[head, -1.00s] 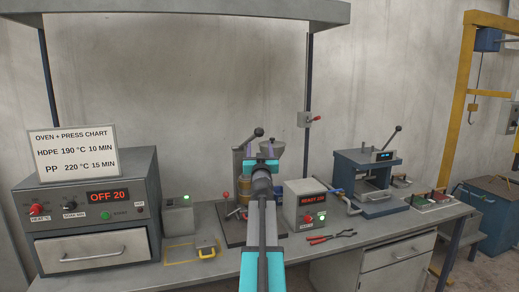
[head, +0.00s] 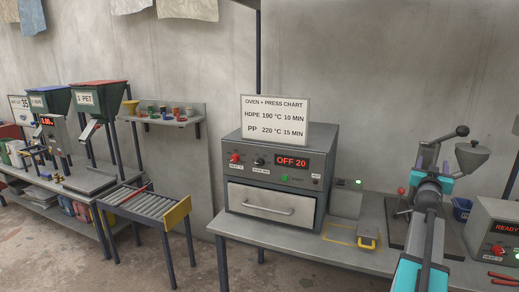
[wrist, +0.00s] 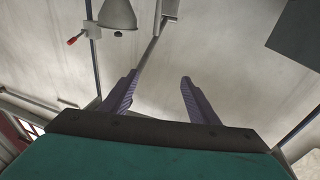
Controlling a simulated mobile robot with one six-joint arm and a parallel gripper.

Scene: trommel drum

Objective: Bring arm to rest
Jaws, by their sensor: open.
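My gripper (wrist: 157,80) is open and empty in the wrist view, its two purple fingers spread apart and pointing up toward the grey wall. In the head view my arm (head: 428,215) reaches up from the lower right, in front of the bench press machine (head: 461,132) with a black-knobbed lever and grey funnel. The arm's turquoise end hides part of that machine. I cannot tell the distance between gripper and machine.
An oven (head: 275,185) showing OFF 20 stands on the bench, a chart (head: 275,121) on top. A red-display control box (head: 495,230) is at right. A roller conveyor (head: 145,205), hoppers (head: 100,97) and wall shelf (head: 165,119) are at left. Floor before the conveyor is clear.

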